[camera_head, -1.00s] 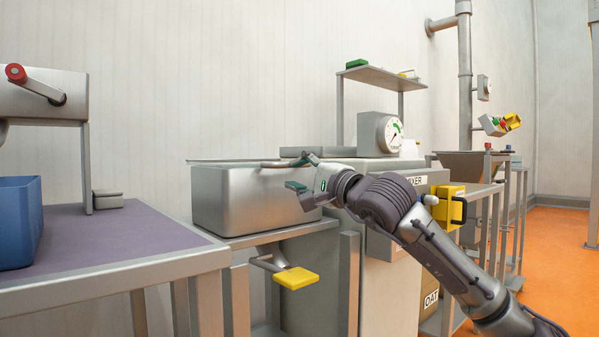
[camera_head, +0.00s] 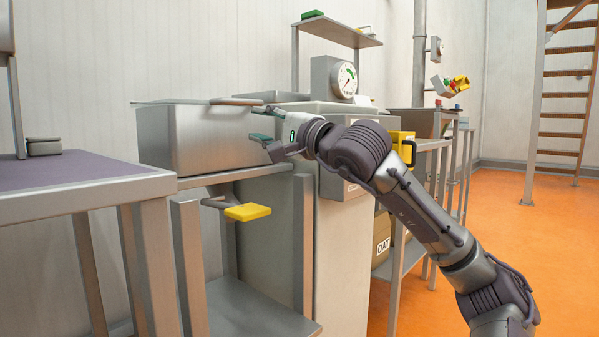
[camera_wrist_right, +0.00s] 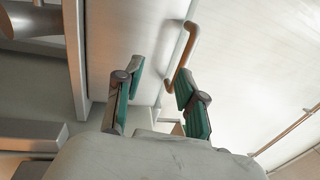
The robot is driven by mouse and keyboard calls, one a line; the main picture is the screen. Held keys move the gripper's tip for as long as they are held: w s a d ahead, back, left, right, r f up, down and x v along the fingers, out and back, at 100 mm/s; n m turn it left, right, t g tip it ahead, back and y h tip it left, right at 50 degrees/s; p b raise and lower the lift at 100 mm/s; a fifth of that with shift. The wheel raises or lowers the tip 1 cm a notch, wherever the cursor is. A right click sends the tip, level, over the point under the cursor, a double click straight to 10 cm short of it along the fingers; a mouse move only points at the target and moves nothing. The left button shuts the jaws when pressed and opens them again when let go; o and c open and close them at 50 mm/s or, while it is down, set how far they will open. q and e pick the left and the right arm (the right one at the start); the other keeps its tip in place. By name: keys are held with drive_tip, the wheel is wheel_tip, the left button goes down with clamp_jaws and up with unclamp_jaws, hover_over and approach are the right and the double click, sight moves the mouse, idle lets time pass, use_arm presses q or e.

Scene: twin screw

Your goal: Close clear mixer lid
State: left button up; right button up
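The mixer (camera_head: 215,140) is a grey metal box on a stand, left of centre in the head view. Its clear lid (camera_head: 160,102) shows as a thin sheet lying about level along the box's top. The lid handle (camera_head: 236,101), a slim bar, is at the lid's front right; it also shows in the right wrist view (camera_wrist_right: 185,48). My right gripper (camera_head: 262,124) is open and empty at the box's front right corner, just right of the handle. In the right wrist view its fingers (camera_wrist_right: 157,100) are apart, the right one close to the handle; contact is unclear. My left gripper is out of view.
A yellow pedal (camera_head: 248,212) sticks out below the mixer. A dial gauge (camera_head: 346,78) stands behind my right arm. A purple-topped table (camera_head: 80,172) is at the left. Orange floor (camera_head: 515,235) is open at the right.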

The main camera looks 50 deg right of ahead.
drive_tip(key=s+f+b, duration=0.5)
drive_tip(key=s+b, duration=0.4)
drive_tip(key=b, duration=0.1)
drive_tip(key=shift+a+f, duration=0.3)
drive_tip(key=shift+f, duration=0.1)
idle(0.5)
drive_tip(key=shift+s, duration=0.1)
drive_tip(key=s+f, duration=0.2)
drive_tip(key=s, duration=0.9)
drive_tip(key=shift+s+a, duration=0.3)
drive_tip(key=shift+a, duration=0.05)
